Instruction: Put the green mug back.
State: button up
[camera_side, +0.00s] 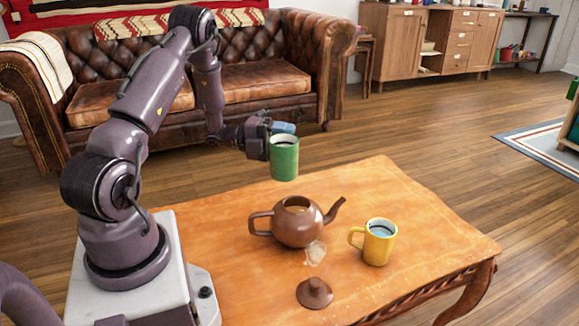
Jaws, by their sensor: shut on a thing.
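The green mug (284,160) is upright in the air, above and behind the brown teapot and clear of the table. My gripper (270,136) is at the mug's upper left side and is shut on it. The fingers are partly hidden behind the mug, so the exact grip point is hard to see. The mug's handle is not visible, and I cannot see inside it.
The brown teapot (297,228) stands lidless on the wooden table (225,207). A yellow mug (379,243) holding bluish liquid stands at right. The table's back right is bare.

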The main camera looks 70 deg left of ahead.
jog(key=shift+s+d+n+t+y, duration=0.2)
jog(key=shift+s+n+t+y, duration=0.25)
jog(key=shift+y, duration=0.35)
jog(key=s+a+f+n+t+y, duration=0.1)
jog(key=s+n+t+y, duration=0.1)
jog(key=s+n+y, duration=0.7)
jog(key=w+a+f+y, duration=0.1)
jog(key=w+a+f, duration=0.2)
jog(key=w, duration=0.1)
jog(key=w+a+f+y, duration=0.1)
jog(key=w+a+f, duration=0.2)
jog(key=w, duration=0.1)
jog(key=w+a+f+y, duration=0.1)
jog(key=w+a+f, duration=0.2)
jog(key=w, duration=0.1)
jog(key=shift+w+a+m, duration=0.15)
jog(key=shift+w+m, duration=0.05)
jog(key=shift+m, duration=0.05)
jog(key=shift+w+a+f, duration=0.25)
jog(key=shift+w+f, duration=0.05)
jog(key=shift+f, duration=0.15)
jog(key=shift+w+a+f, duration=0.1)
jog(key=shift+f, duration=1.5)
jog(key=shift+f, duration=0.1)
